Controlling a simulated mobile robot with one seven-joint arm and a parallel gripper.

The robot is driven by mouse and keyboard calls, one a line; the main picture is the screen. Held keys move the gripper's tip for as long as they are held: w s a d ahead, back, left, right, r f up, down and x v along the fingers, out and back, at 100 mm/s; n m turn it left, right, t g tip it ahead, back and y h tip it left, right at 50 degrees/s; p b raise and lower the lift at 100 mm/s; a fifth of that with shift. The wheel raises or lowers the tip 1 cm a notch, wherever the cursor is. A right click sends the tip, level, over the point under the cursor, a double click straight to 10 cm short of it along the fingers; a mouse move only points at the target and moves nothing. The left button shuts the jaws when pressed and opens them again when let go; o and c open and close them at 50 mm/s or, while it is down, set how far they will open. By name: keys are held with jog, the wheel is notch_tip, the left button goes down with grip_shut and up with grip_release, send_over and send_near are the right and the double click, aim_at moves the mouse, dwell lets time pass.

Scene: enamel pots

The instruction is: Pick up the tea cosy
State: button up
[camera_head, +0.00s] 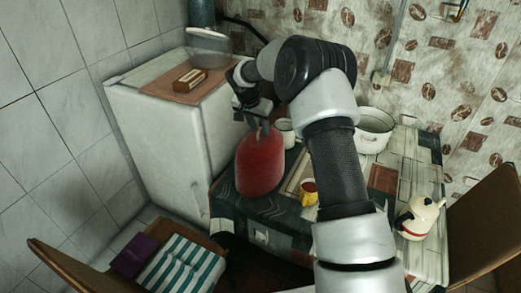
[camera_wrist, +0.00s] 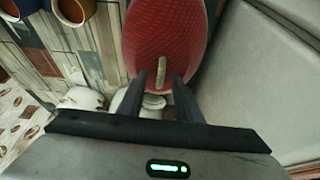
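The tea cosy is most likely the red dome-shaped cover (camera_head: 260,165) standing on the table beside the fridge. In the wrist view the red cosy (camera_wrist: 168,35) fills the top middle, with a small pale loop (camera_wrist: 161,72) at its top. My gripper (camera_head: 258,124) is right at the cosy's top in the head view. In the wrist view my gripper (camera_wrist: 160,82) has its two fingers apart, one on each side of the loop, with gaps showing between. Whether a finger touches the red cloth I cannot tell. Whatever is under the cosy is hidden.
A yellow mug (camera_head: 309,194) stands right of the cosy, and a white mug (camera_head: 287,133) behind it. A white pot (camera_head: 373,138) and a cream teapot (camera_head: 420,218) stand farther right. The fridge (camera_head: 165,130) is close on the left. Chairs flank the table.

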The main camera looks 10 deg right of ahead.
grip_shut()
dwell(0.3)
